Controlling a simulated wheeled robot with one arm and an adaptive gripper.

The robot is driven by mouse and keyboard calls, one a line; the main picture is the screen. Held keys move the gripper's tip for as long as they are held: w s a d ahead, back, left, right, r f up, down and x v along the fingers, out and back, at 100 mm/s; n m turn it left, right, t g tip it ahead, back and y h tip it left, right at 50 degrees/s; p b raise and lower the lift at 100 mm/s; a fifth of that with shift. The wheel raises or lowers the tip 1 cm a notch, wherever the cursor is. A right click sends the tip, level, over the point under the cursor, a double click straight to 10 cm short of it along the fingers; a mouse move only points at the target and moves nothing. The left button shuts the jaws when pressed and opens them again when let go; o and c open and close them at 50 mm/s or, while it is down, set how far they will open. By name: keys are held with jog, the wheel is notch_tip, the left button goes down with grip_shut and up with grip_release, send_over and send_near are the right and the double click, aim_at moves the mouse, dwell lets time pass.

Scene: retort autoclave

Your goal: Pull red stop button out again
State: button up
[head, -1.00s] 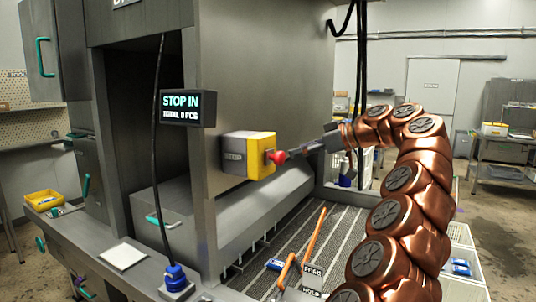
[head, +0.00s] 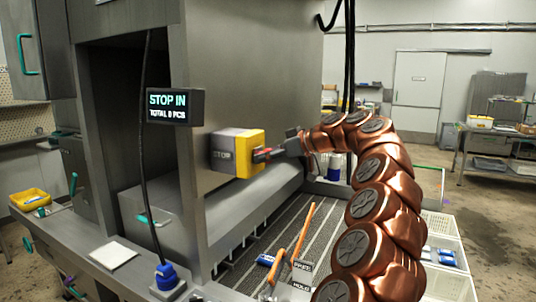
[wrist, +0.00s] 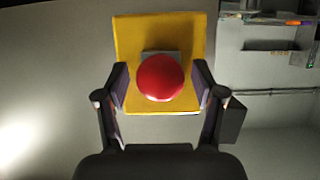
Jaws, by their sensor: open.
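The red stop button (wrist: 160,77) is a round red mushroom head on the yellow face of the stop box (wrist: 158,36). In the head view the grey and yellow stop box (head: 238,152) is fixed to the side of the steel machine. My gripper (wrist: 160,88) is open, with one finger on each side of the red button. In the head view my gripper (head: 262,154) reaches the yellow face from the right and hides most of the button. I cannot tell whether the fingers touch the button. A display (head: 175,106) reads "STOP IN" and "TOTAL 0 PCS".
Below lies a ribbed conveyor bed (head: 258,245) with orange-handled tools (head: 304,232) and labels reading "PRESS" and "HOLD". A blue connector (head: 167,276) with a black cable stands at the front left. White crates (head: 446,252) stand right of my arm.

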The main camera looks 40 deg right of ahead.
jog(key=shift+c, duration=0.4)
grip_shut()
